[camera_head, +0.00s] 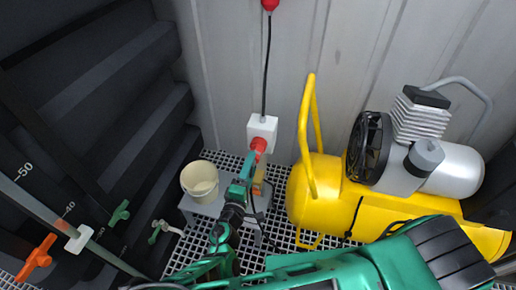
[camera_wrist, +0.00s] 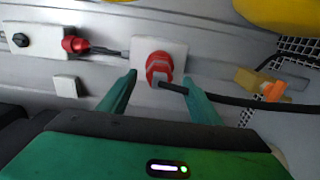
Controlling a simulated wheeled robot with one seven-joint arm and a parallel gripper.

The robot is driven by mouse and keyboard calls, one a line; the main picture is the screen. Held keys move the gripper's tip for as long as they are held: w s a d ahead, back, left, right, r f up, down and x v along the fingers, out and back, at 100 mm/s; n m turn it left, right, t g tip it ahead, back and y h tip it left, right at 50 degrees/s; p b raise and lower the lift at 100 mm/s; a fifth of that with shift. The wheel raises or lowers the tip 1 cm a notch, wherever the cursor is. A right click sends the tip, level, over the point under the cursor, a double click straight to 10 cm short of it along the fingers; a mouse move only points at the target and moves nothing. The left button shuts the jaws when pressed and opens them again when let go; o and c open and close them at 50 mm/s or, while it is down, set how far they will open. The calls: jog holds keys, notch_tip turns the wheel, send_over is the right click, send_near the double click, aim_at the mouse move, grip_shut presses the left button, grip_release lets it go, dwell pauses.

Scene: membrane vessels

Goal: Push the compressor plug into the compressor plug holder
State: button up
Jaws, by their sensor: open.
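The compressor plug is a red piece (camera_wrist: 158,66) with a dark stub and a black cable (camera_wrist: 235,101) running off to the right in the wrist view. It sits at the front of a white box (camera_wrist: 176,50) on the wall, which looks like the plug holder. How deep the plug sits cannot be told. In the head view the red piece (camera_head: 258,146) shows at the lower part of the white box (camera_head: 262,125). My gripper (camera_wrist: 160,82) is open, its two green fingers on either side of the plug, with visible gaps. In the head view my gripper (camera_head: 249,165) is just below the plug.
A yellow compressor (camera_head: 330,200) stands close on the right. A cream bucket (camera_head: 199,181) is at the left, with a tan block (camera_head: 259,182) beside my gripper. Another red plug (camera_wrist: 75,44) is on a cable further along the wall. Dark steps fill the left side.

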jog(key=shift+x, duration=2.6)
jog(key=c, duration=1.4)
jog(key=shift+v, duration=2.95)
jog(key=shift+s, duration=0.1)
